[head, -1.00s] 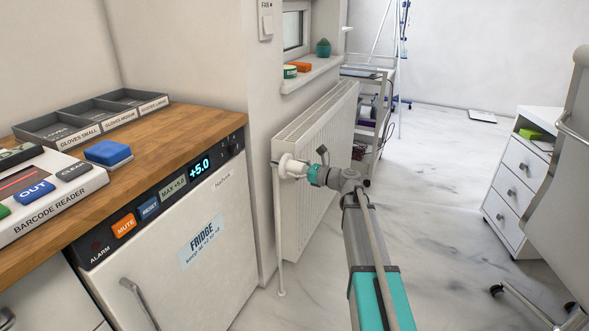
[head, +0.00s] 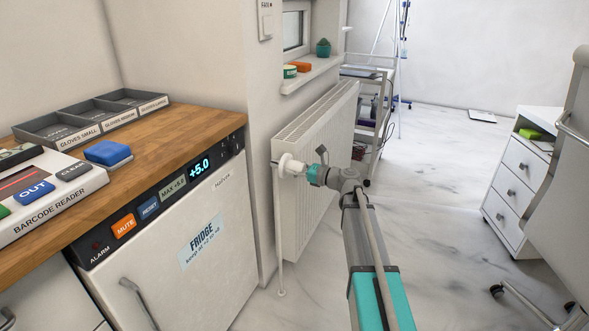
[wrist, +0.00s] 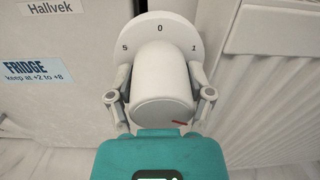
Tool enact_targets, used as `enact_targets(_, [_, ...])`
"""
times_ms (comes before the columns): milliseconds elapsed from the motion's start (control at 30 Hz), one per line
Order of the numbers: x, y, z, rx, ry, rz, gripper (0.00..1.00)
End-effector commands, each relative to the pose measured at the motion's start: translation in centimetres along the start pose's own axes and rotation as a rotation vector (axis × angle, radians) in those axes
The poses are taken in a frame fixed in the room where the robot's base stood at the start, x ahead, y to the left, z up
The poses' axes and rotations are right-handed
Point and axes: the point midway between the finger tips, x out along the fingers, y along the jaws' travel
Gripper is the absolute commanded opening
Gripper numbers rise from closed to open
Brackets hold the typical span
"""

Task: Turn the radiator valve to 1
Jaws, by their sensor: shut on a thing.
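The radiator valve (wrist: 160,85) is a white round knob in front of a pale dial plate (wrist: 158,22) marked 5, 0 and 1. A red mark on the knob's front edge sits to the lower right in the wrist view. My gripper (wrist: 160,100) is shut on the knob, with one finger on each side. In the head view the valve (head: 289,166) is at the near end of the radiator (head: 315,165), and my gripper (head: 305,171) reaches it from the right. The dial numbers are too small to read there.
A white fridge (head: 190,250) under a wooden counter (head: 190,122) stands left of the valve. A windowsill (head: 312,75) with small items is above the radiator. A thin pipe (head: 280,240) runs down below the valve.

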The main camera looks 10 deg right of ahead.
Motion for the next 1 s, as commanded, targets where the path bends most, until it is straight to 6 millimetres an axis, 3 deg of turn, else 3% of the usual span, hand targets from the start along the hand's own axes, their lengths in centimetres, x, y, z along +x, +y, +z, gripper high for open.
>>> enact_targets(467, [0.05, 0.09, -0.03, -0.209, -0.007, 0.000, 0.19])
enact_targets(1000, [0.06, 0.12, -0.08, -0.704, -0.021, -0.001, 0.19])
